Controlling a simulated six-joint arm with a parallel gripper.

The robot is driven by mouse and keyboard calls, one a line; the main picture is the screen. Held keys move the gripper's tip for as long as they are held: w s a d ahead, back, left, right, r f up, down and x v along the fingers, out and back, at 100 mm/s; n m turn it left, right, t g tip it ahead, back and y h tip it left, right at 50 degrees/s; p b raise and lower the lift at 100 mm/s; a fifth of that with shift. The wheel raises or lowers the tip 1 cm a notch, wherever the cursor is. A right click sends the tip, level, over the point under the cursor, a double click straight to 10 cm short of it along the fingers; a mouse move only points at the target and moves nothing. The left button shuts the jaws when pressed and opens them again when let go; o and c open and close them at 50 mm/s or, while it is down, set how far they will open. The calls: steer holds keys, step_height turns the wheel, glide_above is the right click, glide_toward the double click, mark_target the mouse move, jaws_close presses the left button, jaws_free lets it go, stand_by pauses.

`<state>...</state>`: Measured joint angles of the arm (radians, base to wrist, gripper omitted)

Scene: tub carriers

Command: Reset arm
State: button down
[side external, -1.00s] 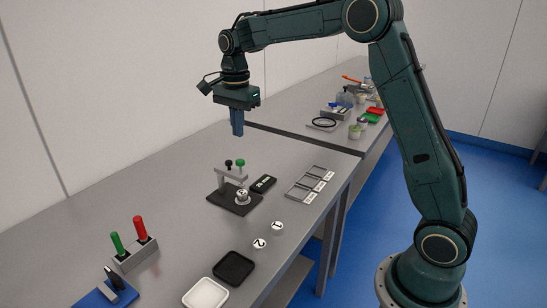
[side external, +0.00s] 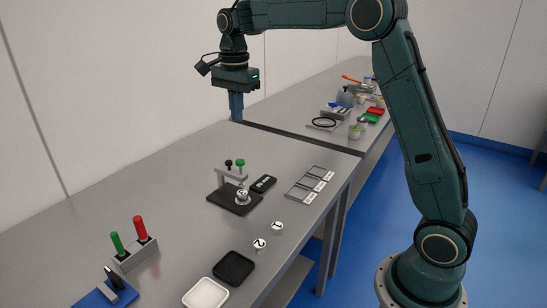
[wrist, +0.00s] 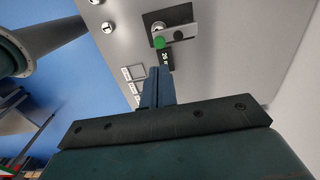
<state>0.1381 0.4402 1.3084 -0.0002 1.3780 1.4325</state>
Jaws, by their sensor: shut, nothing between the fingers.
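My gripper (side external: 236,107) hangs in the air above the far part of the steel table (side external: 150,173), pointing down. Its fingers are together with nothing between them. In the wrist view my gripper (wrist: 157,74) shows its closed fingers in the middle. Below it on the table is a dark base plate (side external: 223,202) with a grey bracket (side external: 232,172), a green knob (side external: 240,163) and a dark knob (side external: 229,163).
Two labelled tubs, one (side external: 277,228) and another (side external: 260,244), stand near the front edge. A black tray (side external: 234,268), a white tray (side external: 205,294), a dark display (side external: 263,184) and a grey three-slot rack (side external: 303,183) lie around. A block (side external: 137,257) holds green and red handles.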

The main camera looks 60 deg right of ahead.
steer(key=s+a+r+n+t, duration=0.1)
steer(key=s+a+r+n, duration=0.15)
steer(key=s, duration=0.25)
steer(key=s+a+r+n+t, duration=0.1)
steer(key=s+n, duration=0.2)
steer(key=s, duration=0.2)
steer(key=s+a+r+n+t, duration=0.1)
steer(key=s+r+n, duration=0.15)
steer(key=s, duration=0.35)
steer(key=s+a+f+n+t, duration=0.1)
steer(key=s+f+n, duration=0.2)
steer(key=s+n, duration=0.2)
steer(key=s+a+f+n+t, duration=0.1)
steer(key=s+f+n, duration=0.2)
steer(key=s, duration=0.7)
steer(key=shift+s+a+f+n, duration=0.25)
steer(key=shift+f+n, duration=0.15)
steer(key=shift+n, duration=0.6)
